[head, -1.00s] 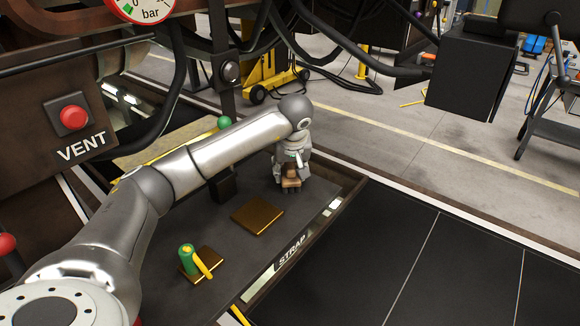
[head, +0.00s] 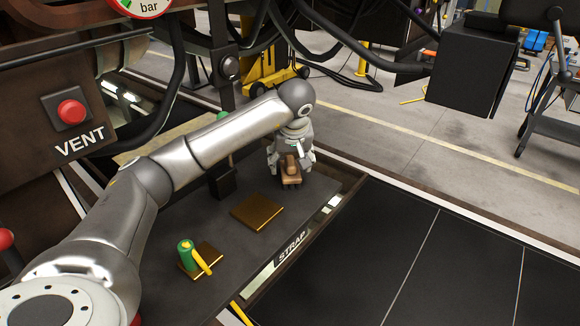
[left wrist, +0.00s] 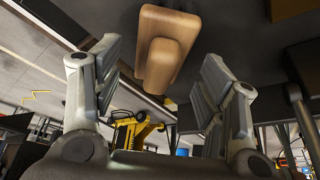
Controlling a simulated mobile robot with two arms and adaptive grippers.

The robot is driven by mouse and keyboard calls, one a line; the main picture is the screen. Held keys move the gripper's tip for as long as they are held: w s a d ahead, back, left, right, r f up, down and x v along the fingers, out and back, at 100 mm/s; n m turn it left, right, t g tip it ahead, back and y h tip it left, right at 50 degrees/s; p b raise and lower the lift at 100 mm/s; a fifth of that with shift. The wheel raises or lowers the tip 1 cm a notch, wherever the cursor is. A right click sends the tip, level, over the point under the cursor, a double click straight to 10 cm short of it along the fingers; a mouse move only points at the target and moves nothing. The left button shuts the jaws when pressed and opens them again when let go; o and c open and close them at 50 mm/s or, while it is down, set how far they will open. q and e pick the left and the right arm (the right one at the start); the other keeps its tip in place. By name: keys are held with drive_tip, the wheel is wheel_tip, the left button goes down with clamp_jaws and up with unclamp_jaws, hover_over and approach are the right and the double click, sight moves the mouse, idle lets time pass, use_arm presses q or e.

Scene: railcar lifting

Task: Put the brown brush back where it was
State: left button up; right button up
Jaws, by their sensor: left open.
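The brown brush (head: 290,168) is at the far end of the dark shelf, beyond an empty brown square pad (head: 257,212). It also shows in the left wrist view (left wrist: 161,55), with its narrower raised part toward the camera. My left gripper (head: 291,158) is open around the brush. In the left wrist view, its fingers (left wrist: 160,72) stand on either side with visible gaps, not touching it. The brush's underside is hidden, but it appears to rest on the shelf. My right gripper is not in view.
A green cylinder (head: 186,254) and a yellow piece (head: 201,261) are on a nearer brown pad (head: 213,258). A black block (head: 222,183) stands beside my left forearm. A raised rim (head: 325,213) edges the shelf near the STRAP label.

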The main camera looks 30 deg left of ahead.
use_arm(q)
drive_tip(key=b+v, duration=0.1)
drive_tip(key=v, duration=0.8)
drive_tip(key=shift+d+r, duration=0.2)
drive_tip(key=shift+r, duration=0.15)
drive_tip(key=shift+s, duration=0.1)
